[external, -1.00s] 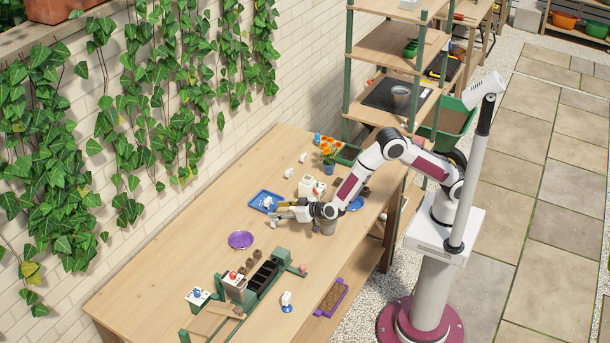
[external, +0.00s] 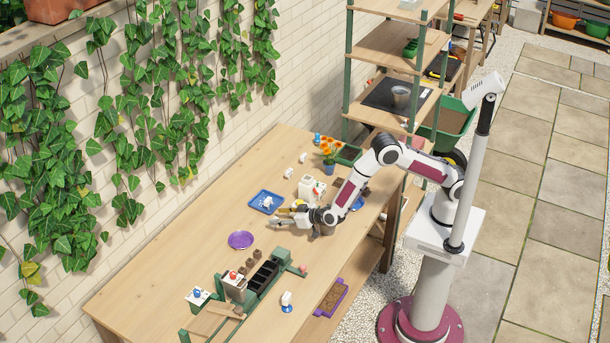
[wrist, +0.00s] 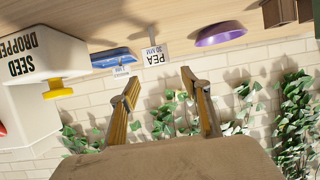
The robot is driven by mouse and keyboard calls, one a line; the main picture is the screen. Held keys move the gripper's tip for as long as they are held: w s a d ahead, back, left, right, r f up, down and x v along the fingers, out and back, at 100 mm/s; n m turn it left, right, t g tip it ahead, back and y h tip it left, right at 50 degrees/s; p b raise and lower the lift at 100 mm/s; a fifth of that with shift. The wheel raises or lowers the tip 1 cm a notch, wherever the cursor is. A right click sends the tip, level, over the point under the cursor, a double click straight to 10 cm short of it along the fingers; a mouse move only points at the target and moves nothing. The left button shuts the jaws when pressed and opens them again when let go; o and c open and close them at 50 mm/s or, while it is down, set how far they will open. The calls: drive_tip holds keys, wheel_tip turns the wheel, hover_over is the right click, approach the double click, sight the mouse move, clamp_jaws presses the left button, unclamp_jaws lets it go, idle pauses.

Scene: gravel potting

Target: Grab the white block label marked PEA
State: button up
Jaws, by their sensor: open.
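The white block label marked PEA (wrist: 155,53) shows in the wrist view with its text facing me, between the blue tray and the purple saucer. My gripper (wrist: 159,77) is open and empty, with its wooden-looking fingers spread on either side below the label in the picture. The label is apart from both fingers. In the external view my gripper (external: 277,217) is low over the table, between the blue tray (external: 256,207) and the purple saucer (external: 240,240). I cannot pick out the PEA label there; the gripper may hide it.
A white seed dropper (wrist: 40,75) with a yellow part stands at left in the wrist view.

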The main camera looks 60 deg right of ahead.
drive_tip(key=shift+f, duration=0.45)
wheel_tip(320, 180, down, 2)
drive_tip(key=shift+f, duration=0.25)
drive_tip(key=shift+x, duration=0.85)
drive_tip(key=shift+w+f, duration=0.3)
drive_tip(key=shift+w, duration=0.3)
drive_tip(key=c, duration=1)
